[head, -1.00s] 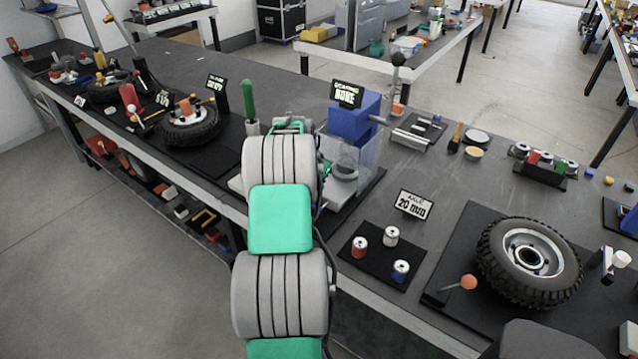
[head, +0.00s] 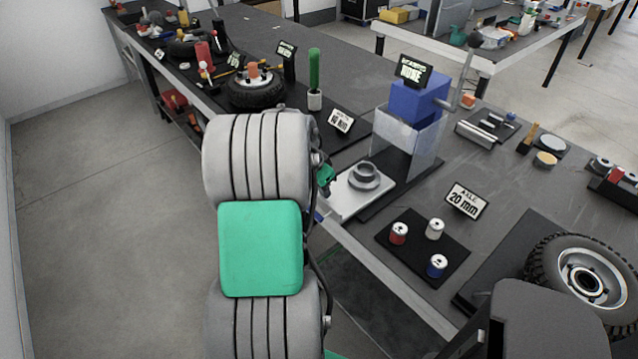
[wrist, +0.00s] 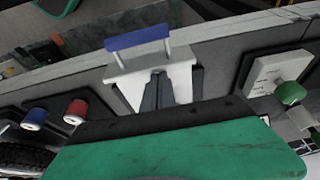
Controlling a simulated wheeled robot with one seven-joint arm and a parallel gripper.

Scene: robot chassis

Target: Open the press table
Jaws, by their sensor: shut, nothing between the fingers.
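The press has a blue body (head: 412,103) with a clear guard (head: 427,140) below it, on a black base. Its white press table (head: 340,208) sits out in front of the guard, towards the bench's front edge, with a grey ring on it. In the wrist view, the white press table (wrist: 122,90) carries a blue bar handle (wrist: 139,38) on two posts. My gripper (wrist: 158,76) is shut and empty, its dark fingers in front of the white table and apart from the handle. In the head view my arm hides the fingers.
Red, white and blue cans (head: 437,265) stand on a black mat right of the press. A wheel (head: 590,276) lies farther right. Floor left of the bench is clear.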

